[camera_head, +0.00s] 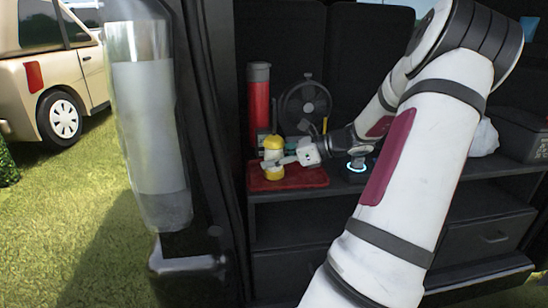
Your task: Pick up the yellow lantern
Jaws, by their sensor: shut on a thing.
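The yellow lantern (273,144) is upright on or just above a red tray (312,181) on the shelf inside the open vehicle. Its yellow top and yellow base show above and below the fingers. My gripper (272,162) reaches in from the right and is shut around the lantern's middle, which the fingers partly hide. Whether the base touches the tray is too small to tell.
A red bottle with a grey cap (259,108) and a dark fan (305,106) stand behind the lantern. A dark device with a glowing ring (358,166) sits right of the tray. A white bag (484,138) and dark crate (516,133) lie farther right. The vehicle's dark post stands left.

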